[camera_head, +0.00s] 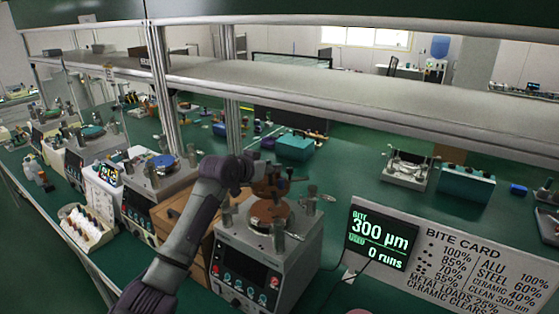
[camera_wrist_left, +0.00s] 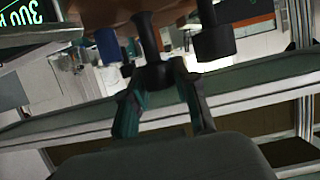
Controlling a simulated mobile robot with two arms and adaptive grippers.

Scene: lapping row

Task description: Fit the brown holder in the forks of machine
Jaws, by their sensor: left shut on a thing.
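My left gripper (camera_head: 262,178) is above the near machine (camera_head: 262,262), a grey box with a dark control panel. It is shut on the brown holder (camera_head: 270,188), a brown disc with dark and blue knobs. In the left wrist view the fingers (camera_wrist_left: 160,85) close around a dark central post below the brown holder (camera_wrist_left: 120,10). A brown round plate (camera_head: 270,211) lies on the machine's top, under the holder. Grey upright posts (camera_head: 312,193) stand around it. The arm and gripper partly hide the holder, and I cannot tell whether it touches the forks. My right gripper is not in view.
A display (camera_head: 380,236) reading 300 µm and 0 runs stands right of the machine, beside a bite card (camera_head: 470,262). A brown box (camera_head: 185,222) and another machine (camera_head: 150,190) stand to the left. A grey shelf (camera_head: 330,90) crosses behind. The green bench behind the machine is partly clear.

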